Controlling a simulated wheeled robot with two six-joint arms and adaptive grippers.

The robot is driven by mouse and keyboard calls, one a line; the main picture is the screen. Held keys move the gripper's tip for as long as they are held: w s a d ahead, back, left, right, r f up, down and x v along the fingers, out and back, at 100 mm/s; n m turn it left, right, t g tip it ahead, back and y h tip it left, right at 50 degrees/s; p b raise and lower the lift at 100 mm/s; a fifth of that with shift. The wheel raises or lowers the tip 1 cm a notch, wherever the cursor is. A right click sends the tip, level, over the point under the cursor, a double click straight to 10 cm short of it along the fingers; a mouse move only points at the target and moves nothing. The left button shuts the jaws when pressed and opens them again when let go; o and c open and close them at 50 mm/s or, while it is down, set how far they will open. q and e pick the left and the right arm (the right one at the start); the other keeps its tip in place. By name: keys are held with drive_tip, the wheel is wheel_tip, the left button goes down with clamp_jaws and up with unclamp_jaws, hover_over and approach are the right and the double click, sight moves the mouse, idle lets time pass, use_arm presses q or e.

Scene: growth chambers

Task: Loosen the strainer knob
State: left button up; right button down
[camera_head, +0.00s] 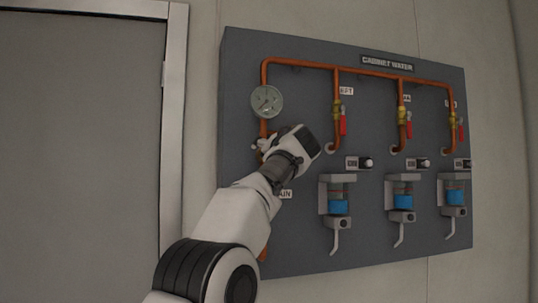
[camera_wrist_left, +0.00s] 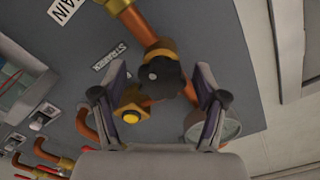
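The strainer knob (camera_wrist_left: 165,78) is a black lobed knob with a light centre on the copper pipe (camera_wrist_left: 132,22). It shows in the left wrist view beside a small "STRAINER" label (camera_wrist_left: 111,56). My left gripper (camera_wrist_left: 161,72) is open, with one finger on each side of the knob and a visible gap on both sides. Whether the fingertips reach its depth I cannot tell. In the head view my left gripper (camera_head: 268,142) is at the left pipe below the gauge, and it hides the knob. My right gripper is in neither view.
A pressure gauge (camera_head: 267,101) sits just above my gripper; it also shows in the wrist view (camera_wrist_left: 226,126). A brass part with a yellow button (camera_wrist_left: 131,117) is close to the left finger. Several red-handled valves and blue-filled cups are further right on the grey panel (camera_head: 300,250).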

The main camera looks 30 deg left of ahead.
use_arm(q)
drive_tip(key=shift+s+d, duration=0.1)
drive_tip(key=v, duration=1.1)
drive_tip(key=shift+s+d, duration=0.2)
drive_tip(key=shift+s, duration=0.05)
drive_tip(key=shift+d, duration=0.1)
drive_tip(key=shift+f, duration=0.1)
